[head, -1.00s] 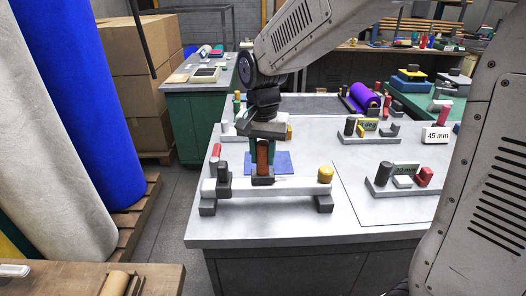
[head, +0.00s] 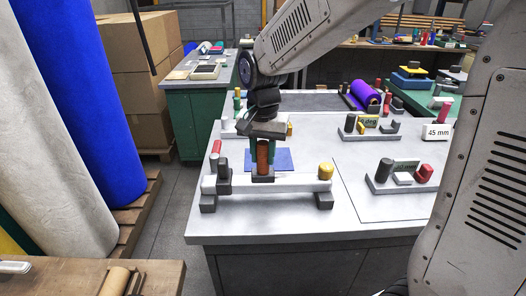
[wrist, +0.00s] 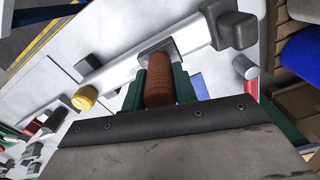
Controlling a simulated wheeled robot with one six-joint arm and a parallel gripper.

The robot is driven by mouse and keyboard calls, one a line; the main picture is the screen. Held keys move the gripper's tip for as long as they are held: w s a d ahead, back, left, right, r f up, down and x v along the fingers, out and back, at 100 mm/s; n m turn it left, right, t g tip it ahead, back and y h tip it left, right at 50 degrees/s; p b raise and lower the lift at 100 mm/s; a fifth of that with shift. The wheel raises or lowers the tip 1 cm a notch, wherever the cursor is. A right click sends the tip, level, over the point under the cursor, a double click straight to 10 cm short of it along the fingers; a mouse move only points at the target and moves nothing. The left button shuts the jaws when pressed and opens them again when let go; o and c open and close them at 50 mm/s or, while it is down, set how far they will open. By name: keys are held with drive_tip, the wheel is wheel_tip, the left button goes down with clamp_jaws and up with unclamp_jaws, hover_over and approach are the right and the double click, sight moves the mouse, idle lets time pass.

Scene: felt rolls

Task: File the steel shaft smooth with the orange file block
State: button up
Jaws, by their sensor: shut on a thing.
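The steel shaft (head: 298,187) is a pale bar lying left to right on dark supports at the front of the grey bench. A dark clamp (head: 223,176) stands at its left end and a yellow knob (head: 326,171) at its right. My gripper (head: 263,160) is shut on the orange-brown grip of the file block (head: 263,178), whose dark base sits at the shaft, left of its middle. In the wrist view the green fingers flank the ribbed grip (wrist: 158,90), and the shaft (wrist: 112,69) runs diagonally behind it. The base's underside is hidden.
A blue mat (head: 284,158) lies behind the shaft. Dark fixtures with red pieces (head: 424,172) and a 45 mm sign (head: 437,132) stand to the right. A red cylinder (head: 216,146) is at the left bench edge. Bench surface between is clear.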

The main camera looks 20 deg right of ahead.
drive_tip(key=shift+d, duration=0.1)
drive_tip(key=shift+s+d+r, duration=0.1)
drive_tip(key=shift+s+d, duration=0.2)
drive_tip(key=shift+d, duration=0.6)
drive_tip(key=shift+s+d, duration=0.3)
drive_tip(key=shift+d, duration=0.55)
drive_tip(key=shift+d, duration=0.1)
drive_tip(key=shift+s+d, duration=0.3)
drive_tip(key=shift+d, duration=0.6)
drive_tip(key=shift+s+d, duration=0.3)
drive_tip(key=shift+d, duration=0.6)
drive_tip(key=shift+a, duration=0.1)
drive_tip(key=shift+w+a, duration=0.3)
drive_tip(key=shift+a, duration=0.6)
drive_tip(key=shift+w+a, duration=0.3)
drive_tip(key=shift+a, duration=0.6)
drive_tip(key=shift+a, duration=0.1)
